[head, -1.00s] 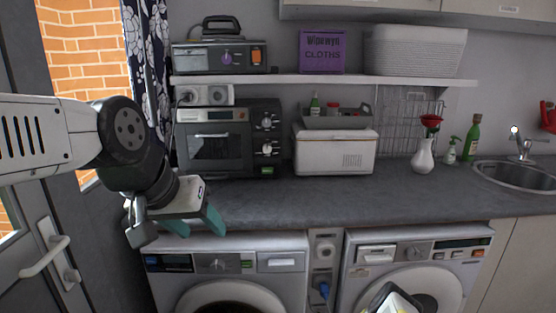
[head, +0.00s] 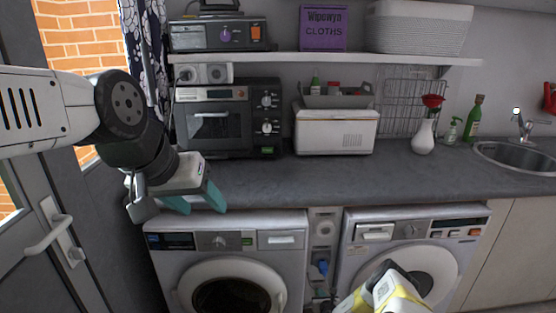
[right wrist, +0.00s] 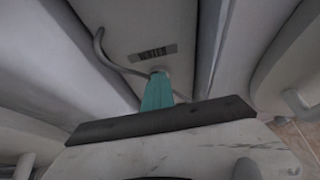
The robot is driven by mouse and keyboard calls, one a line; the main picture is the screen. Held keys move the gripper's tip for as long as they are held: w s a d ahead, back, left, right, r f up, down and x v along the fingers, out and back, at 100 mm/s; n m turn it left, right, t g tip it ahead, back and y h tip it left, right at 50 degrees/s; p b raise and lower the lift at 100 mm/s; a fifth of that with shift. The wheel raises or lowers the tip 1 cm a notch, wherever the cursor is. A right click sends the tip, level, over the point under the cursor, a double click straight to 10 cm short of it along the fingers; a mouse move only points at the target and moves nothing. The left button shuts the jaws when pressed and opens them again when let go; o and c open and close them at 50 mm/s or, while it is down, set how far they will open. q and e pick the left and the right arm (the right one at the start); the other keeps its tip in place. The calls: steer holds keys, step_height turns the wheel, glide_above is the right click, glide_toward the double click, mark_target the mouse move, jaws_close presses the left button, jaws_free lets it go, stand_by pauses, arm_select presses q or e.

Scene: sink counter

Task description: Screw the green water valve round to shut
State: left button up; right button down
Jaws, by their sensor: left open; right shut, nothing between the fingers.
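I cannot make out a green water valve in either view. In the head view, a small blue fitting (head: 323,267) shows in the narrow gap panel (head: 323,228) between the two washing machines. My right gripper (right wrist: 157,92) shows in the right wrist view with its teal fingers shut and empty. Its tips are close to the end of a grey curved hose (right wrist: 106,56) in front of a pale panel with a barcode label (right wrist: 153,53). My left gripper (head: 197,204) is open and empty at the counter's front edge, above the left machine.
The left washing machine (head: 220,262) and right washing machine (head: 448,250) flank the gap closely. The grey counter (head: 300,185) overhangs them and is bare at the front. A white cool box (head: 335,132) and a dark oven (head: 211,128) stand behind. A door handle (head: 48,238) is at left.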

steer(key=shift+a+f, duration=0.1)
steer(key=shift+a, duration=0.65)
steer(key=s, duration=0.6)
steer(key=shift+r, duration=0.35)
stand_by(0.4)
